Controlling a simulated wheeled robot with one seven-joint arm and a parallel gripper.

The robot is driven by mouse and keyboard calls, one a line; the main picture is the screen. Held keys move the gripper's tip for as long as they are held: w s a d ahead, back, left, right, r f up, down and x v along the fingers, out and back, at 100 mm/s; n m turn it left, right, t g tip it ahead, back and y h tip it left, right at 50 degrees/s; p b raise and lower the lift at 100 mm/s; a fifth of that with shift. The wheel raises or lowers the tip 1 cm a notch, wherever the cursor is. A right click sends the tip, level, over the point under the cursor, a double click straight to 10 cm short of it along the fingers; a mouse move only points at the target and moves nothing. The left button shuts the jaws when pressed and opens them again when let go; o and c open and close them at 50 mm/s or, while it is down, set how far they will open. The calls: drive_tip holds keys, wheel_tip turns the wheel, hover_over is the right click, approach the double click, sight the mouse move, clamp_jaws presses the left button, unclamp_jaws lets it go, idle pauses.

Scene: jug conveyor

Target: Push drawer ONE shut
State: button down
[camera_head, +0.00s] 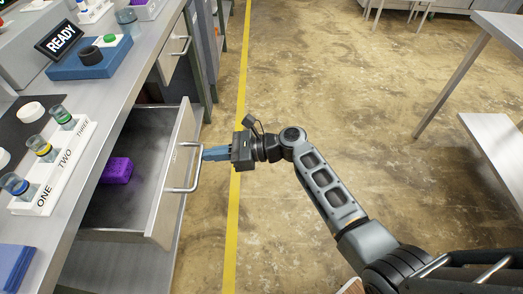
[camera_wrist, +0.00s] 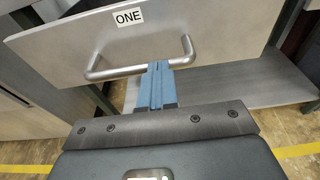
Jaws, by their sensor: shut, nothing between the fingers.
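Drawer ONE (camera_head: 170,185) is pulled out from the bench on the left in the head view, with a metal bar handle (camera_head: 196,170) on its front. In the wrist view the drawer front (camera_wrist: 75,45) carries a label reading ONE (camera_wrist: 128,17), and its handle (camera_wrist: 110,72) crosses the middle. My gripper (camera_head: 205,154) is shut and empty, with its blue fingers pointing at the drawer front. In the wrist view the fingertips (camera_wrist: 159,66) are at the handle bar; I cannot tell whether they touch it. A purple block (camera_head: 116,171) lies inside the drawer.
The bench top holds a white rack (camera_head: 50,180) of jars marked ONE, TWO, THREE, and a READY sign (camera_head: 60,40). Another drawer (camera_head: 174,50) is farther along the bench. The floor (camera_head: 300,70) right of the yellow line is clear up to a table (camera_head: 500,30).

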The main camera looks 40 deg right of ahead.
drive_tip(key=b, duration=0.2)
hover_over(158, 155)
drive_tip(key=s, duration=0.5)
drive_tip(key=shift+d, duration=0.35)
drive_tip(key=shift+w+a, duration=0.25)
drive_tip(key=shift+w+a+r, duration=0.1)
drive_tip(key=shift+a+r, duration=0.05)
drive_tip(key=shift+a, duration=0.05)
